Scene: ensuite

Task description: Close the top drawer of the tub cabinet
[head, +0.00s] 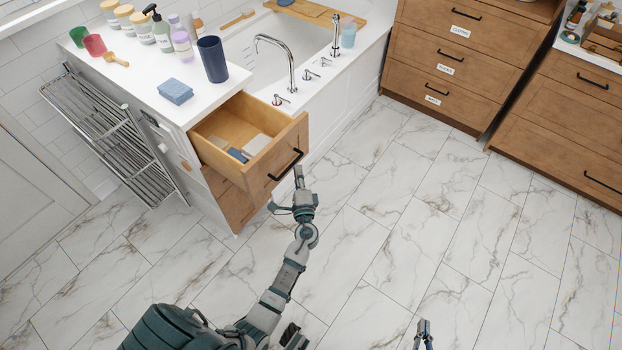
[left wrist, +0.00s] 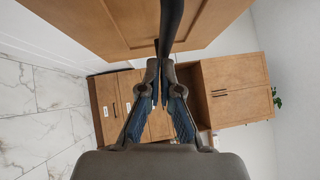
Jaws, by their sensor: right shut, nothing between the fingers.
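The top drawer (head: 278,160) of the tub cabinet (head: 188,112) is pulled out, with a blue item (head: 238,155) and pale items (head: 257,144) inside. Its black handle (head: 285,165) is on the wooden front. My left gripper (head: 298,172) is at this handle, in front of the drawer. In the left wrist view, the fingers of my left gripper (left wrist: 160,66) are close together around the lower end of the dark handle (left wrist: 171,25), below the drawer front (left wrist: 110,25). My right gripper (head: 423,325) is shut and empty, low over the floor at the bottom edge.
A metal towel rack (head: 115,135) is at the cabinet's left. The bathtub (head: 265,45) is behind. Wooden drawer units (head: 455,60) line the back right. The marble floor (head: 410,210) is clear.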

